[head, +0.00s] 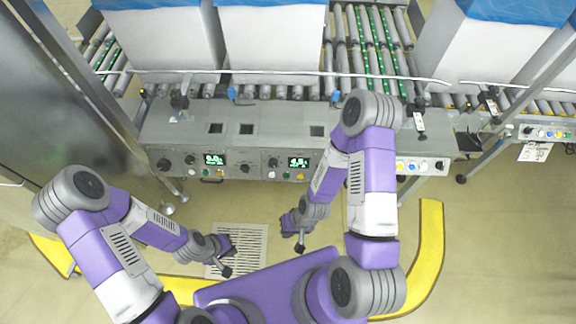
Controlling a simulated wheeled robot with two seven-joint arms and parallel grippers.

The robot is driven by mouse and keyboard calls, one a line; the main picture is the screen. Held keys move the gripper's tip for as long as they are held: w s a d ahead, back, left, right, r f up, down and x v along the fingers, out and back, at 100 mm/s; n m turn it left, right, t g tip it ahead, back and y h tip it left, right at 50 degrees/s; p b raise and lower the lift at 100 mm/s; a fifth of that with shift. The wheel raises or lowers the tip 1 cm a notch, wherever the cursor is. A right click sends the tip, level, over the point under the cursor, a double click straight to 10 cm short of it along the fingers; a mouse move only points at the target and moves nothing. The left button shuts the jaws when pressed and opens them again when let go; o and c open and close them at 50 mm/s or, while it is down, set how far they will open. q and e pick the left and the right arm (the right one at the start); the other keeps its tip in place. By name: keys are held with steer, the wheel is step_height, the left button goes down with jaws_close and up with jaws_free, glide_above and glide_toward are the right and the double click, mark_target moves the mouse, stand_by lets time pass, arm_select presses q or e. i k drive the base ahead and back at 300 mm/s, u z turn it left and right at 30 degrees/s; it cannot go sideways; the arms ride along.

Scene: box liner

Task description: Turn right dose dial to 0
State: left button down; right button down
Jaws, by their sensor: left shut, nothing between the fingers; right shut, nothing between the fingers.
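The control panel (240,140) runs along the front of the conveyor. Its right half has a lit green display (298,162), with a black knob (273,162) just left of it and a larger black knob (245,168) further left. I cannot tell which knob is the right dose dial, and its pointer and the digits are too small to read. My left gripper (226,255) is shut and empty, low in front of the panel, over the floor grate. My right gripper (294,234) is shut and empty, below the right display. Both are apart from the panel.
The panel's left half has another green display (214,159) and a black knob (163,164). Coloured buttons (420,166) sit at its right end, near my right forearm. White boxes (270,40) with blue liners stand on rollers behind. A floor grate (250,240) lies in front.

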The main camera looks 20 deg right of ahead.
mark_target(272, 163)
steer(key=z, duration=0.35)
steer(key=k, duration=1.05)
steer(key=z, duration=1.55)
steer(key=i, duration=0.75)
steer(key=u, duration=0.65)
steer(key=i, duration=0.8)
steer(key=u, duration=0.7)
